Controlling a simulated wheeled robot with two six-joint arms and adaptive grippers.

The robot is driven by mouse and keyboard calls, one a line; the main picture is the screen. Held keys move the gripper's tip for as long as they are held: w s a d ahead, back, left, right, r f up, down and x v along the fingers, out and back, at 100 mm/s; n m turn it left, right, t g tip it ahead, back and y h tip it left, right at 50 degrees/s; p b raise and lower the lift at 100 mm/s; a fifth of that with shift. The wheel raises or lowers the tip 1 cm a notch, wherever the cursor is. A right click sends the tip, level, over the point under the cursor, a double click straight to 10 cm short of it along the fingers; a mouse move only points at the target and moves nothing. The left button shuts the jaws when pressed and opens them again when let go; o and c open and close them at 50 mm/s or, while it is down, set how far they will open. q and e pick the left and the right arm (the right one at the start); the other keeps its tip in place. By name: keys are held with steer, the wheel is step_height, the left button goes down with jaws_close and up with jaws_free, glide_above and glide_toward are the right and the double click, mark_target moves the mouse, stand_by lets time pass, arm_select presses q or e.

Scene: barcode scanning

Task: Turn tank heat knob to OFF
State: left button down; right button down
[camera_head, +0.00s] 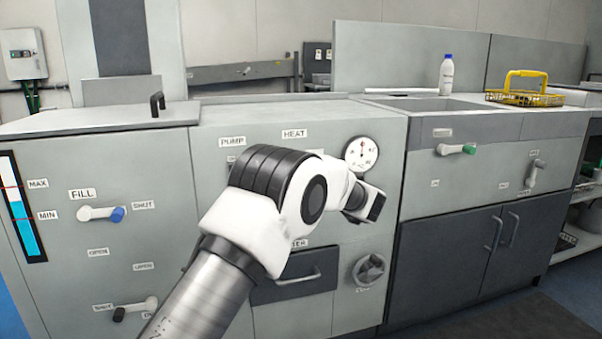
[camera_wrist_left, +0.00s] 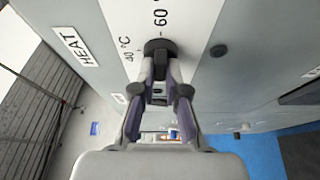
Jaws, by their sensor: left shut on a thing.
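The dark round heat knob (camera_wrist_left: 159,48) shows in the left wrist view on a white scale strip (camera_wrist_left: 185,22) marked 40 °C and 60. My left gripper (camera_wrist_left: 159,62) is shut on this knob, with one finger on each side of it. The knob's pointer cannot be made out, and no OFF mark is readable. The HEAT label (camera_wrist_left: 75,46) is left of the knob there. In the head view the HEAT label (camera_head: 294,133) shows above my arm, which hides the knob and the gripper. My right gripper is not in view.
A round gauge (camera_head: 361,154) is right of my left arm, with a valve wheel (camera_head: 369,270) below. A FILL lever (camera_head: 101,213) and level gauge (camera_head: 22,207) are at left. A bottle (camera_head: 446,76) and yellow basket (camera_head: 525,92) stand on the right counter.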

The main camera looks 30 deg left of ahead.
arm_select(q)
steer(key=shift+n, duration=0.3)
steer(key=c, duration=1.2)
jaws_free()
steer(key=v, duration=1.2)
steer(key=shift+r, duration=0.15)
